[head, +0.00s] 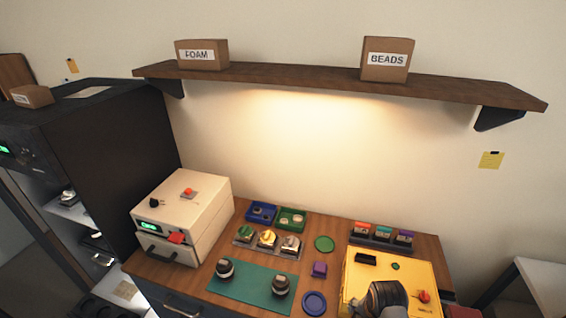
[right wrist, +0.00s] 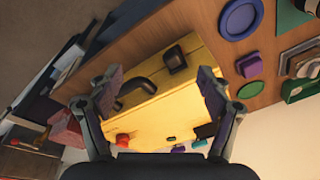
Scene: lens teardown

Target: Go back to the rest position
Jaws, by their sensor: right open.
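My right gripper (right wrist: 160,78) is open in the right wrist view, with its two fingers spread apart and nothing between them. In the head view a dark grey rounded part, which seems to be my right arm, covers the near part of the yellow case (head: 405,272). I cannot tell whether the gripper touches the case. My left gripper is not in view.
A purple block (head: 319,269) and a blue disc (head: 314,303) lie left of the case. A green mat (head: 240,286) with two dark round parts is further left, near a cream machine (head: 185,208). Coloured blocks (head: 382,232) stand behind the case. A shelf (head: 330,82) hangs above.

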